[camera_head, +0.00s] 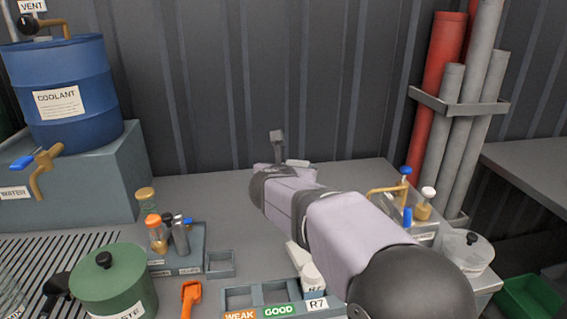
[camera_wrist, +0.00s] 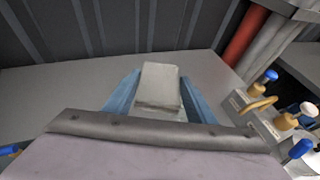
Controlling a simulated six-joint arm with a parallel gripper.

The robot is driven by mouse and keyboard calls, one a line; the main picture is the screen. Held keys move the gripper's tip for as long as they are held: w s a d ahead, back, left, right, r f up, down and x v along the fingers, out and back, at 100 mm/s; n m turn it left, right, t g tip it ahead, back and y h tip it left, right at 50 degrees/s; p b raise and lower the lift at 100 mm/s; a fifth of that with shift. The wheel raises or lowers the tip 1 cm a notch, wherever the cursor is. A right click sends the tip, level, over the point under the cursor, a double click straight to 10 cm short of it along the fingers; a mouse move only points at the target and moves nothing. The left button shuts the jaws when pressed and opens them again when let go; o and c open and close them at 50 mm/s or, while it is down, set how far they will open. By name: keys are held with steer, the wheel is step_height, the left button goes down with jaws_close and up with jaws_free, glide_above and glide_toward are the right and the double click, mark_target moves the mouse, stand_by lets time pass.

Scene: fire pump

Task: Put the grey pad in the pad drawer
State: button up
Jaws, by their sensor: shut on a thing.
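My gripper (camera_wrist: 158,92) shows in the wrist view with its two blue fingers shut on the grey pad (camera_wrist: 160,80), a pale flat-topped block. The pad sits between the fingers, above or over the back of the grey bench; the exact gap to the bench cannot be told. In the head view my arm reaches to the back middle of the bench, and its own links hide most of the gripper and pad. I cannot make out a drawer marked for pads in either view.
A small open grey box (camera_head: 220,264) stands beside a rack of bottles (camera_head: 178,262). A tray labelled WEAK and GOOD (camera_head: 279,312) is at the front. A green waste pot (camera_head: 113,286) stands left; a valve block (camera_wrist: 262,118) stands right. The bench (camera_head: 215,200) is clear at back left.

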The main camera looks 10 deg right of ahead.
step_height(320, 180, up, 14)
steer(key=p, duration=1.3)
steer(key=shift+p, duration=0.35)
steer(key=shift+f, duration=0.15)
steer(key=n+y+b, duration=0.2)
steer(key=b, duration=0.7)
glide_above(270, 234)
steer(key=a, duration=0.5)
step_height(270, 234, down, 20)
steer(key=shift+m+t+h, duration=0.3)
steer(key=a+f, duration=0.1)
steer(key=f, duration=0.1)
steer(key=w+a+f+b, duration=0.1)
steer(key=f, duration=0.1)
steer(key=f+b, duration=0.1)
steer(key=f, duration=0.1)
steer(key=shift+w+a+f, duration=0.15)
steer(key=shift+w+a, duration=0.25)
steer(key=s+d+r+m+g+h, duration=0.2)
steer(key=d+r+m+g+h, duration=0.3)
steer(key=d, duration=0.3)
steer(key=shift+m+t+h, duration=0.5)
steer(key=shift+t, duration=0.2)
steer(key=shift+a+f+p, duration=0.1)
steer(key=shift+f+p, duration=0.65)
steer(key=shift+f, duration=4.35)
steer(key=shift+f, duration=0.2)
